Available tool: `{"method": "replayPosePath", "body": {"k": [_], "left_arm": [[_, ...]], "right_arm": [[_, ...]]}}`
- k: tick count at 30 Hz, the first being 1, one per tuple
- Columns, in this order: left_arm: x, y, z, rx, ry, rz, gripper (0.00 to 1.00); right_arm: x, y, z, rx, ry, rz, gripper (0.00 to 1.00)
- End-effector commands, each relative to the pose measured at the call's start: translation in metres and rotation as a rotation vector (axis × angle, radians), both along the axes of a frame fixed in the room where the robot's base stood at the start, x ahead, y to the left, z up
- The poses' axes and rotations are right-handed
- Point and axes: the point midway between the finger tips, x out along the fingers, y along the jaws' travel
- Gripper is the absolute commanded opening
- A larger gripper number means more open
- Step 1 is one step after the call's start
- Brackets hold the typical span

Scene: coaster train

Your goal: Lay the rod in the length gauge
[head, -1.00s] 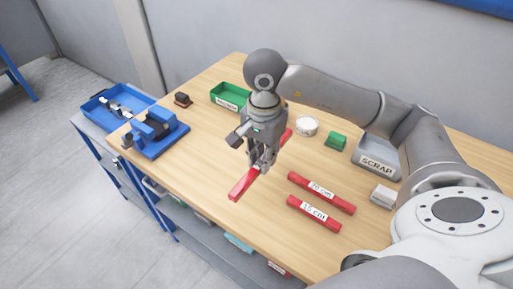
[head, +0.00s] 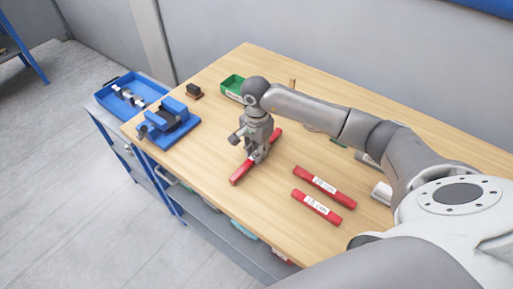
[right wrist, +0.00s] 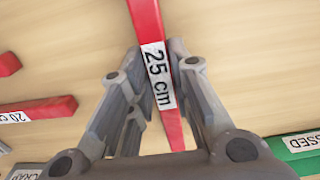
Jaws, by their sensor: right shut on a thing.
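My right gripper (head: 255,160) is shut on a red bar (head: 240,175), with one finger on each side. In the right wrist view the held bar (right wrist: 147,22) reads "25 cm", and the label sits between the fingers. The bar is level, low over or on the table; I cannot tell whether it touches. A red bar marked "20 cm" (head: 343,196) and a shorter one marked "15 cm" (head: 302,197) lie to its right. I cannot make out which thing is the length gauge. My left gripper is out of view.
A blue vise-like fixture (head: 183,130) stands at the table's left end, beside a dark small block (head: 194,91). A blue tray (head: 112,105) lies beyond that edge. A green bin (head: 232,86) stands behind; my right arm crosses the table's back right.

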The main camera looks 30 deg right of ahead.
Motion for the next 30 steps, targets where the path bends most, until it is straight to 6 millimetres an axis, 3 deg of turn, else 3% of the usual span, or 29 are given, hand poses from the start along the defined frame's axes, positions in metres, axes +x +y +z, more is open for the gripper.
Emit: {"method": "replayPosePath", "body": {"k": [13, 14, 18, 30], "left_arm": [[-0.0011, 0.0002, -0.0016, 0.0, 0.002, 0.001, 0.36], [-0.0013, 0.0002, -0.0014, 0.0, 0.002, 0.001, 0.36], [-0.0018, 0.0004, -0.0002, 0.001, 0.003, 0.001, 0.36], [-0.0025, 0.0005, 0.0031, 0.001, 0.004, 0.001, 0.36]], "right_arm": [[0.0006, 0.0002, -0.0091, 0.001, -0.003, 0.0, 0.0], [0.0003, 0.0001, -0.0092, 0.001, -0.002, 0.0, 0.21], [0.0002, 0.0002, -0.0079, 0.001, -0.002, 0.0, 0.39], [0.0001, 0.0003, -0.0049, 0.0, -0.001, 0.0, 0.41]]}}
